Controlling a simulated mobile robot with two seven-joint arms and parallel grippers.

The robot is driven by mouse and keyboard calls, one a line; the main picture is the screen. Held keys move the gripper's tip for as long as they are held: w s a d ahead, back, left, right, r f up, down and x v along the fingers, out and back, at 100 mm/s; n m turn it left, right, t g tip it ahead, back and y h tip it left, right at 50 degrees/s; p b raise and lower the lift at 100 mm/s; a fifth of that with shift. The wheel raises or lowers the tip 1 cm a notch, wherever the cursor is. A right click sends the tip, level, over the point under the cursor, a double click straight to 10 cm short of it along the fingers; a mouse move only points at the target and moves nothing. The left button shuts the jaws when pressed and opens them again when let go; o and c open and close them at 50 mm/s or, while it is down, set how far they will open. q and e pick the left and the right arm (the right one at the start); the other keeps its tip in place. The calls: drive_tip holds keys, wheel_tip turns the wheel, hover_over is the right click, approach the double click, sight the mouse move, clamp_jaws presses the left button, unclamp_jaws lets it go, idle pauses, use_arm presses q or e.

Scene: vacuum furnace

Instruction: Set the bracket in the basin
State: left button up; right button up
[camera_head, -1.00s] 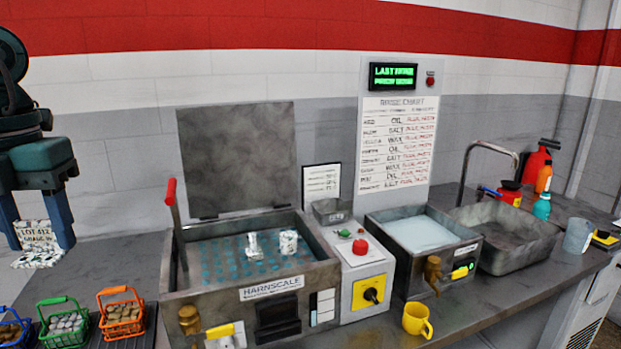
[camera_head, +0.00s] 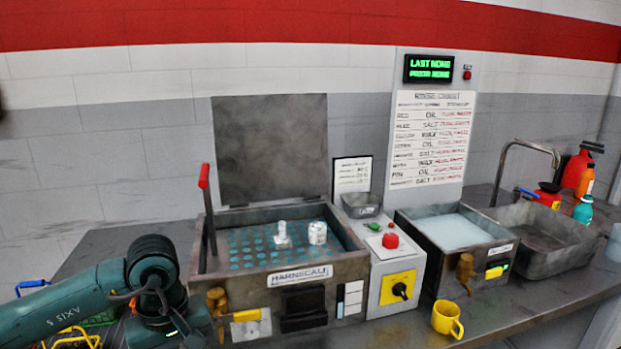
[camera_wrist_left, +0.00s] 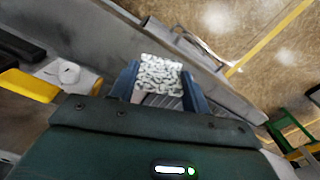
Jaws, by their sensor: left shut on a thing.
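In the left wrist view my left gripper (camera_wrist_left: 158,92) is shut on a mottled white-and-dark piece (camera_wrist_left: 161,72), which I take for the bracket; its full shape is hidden. In the head view my left arm comes in at the lower left, and its fingers and the held piece do not show. A grey metal basin (camera_head: 588,252) stands at the right under a bent tap. An open tank marked HARNSCALE (camera_head: 345,268), with a perforated floor, stands in the middle. It holds two small pale pieces (camera_head: 317,233). My right gripper is not in view.
A small tank of pale liquid (camera_head: 452,233) sits between the control box (camera_head: 392,248) and the basin. A yellow mug (camera_head: 446,318) stands at the bench front. The tank's red-tipped lever (camera_head: 204,178) sticks up near my arm. Bottles (camera_head: 583,209) stand behind the basin.

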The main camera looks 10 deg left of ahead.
use_arm(q)
drive_tip(key=w+d+f+m, duration=0.1)
drive_tip(key=w+d+m, duration=0.1)
drive_tip(key=d+m, duration=0.7)
drive_tip(key=shift+d+m, duration=0.4)
drive_tip(key=shift+d, duration=0.05)
drive_tip(key=shift+s, duration=0.1)
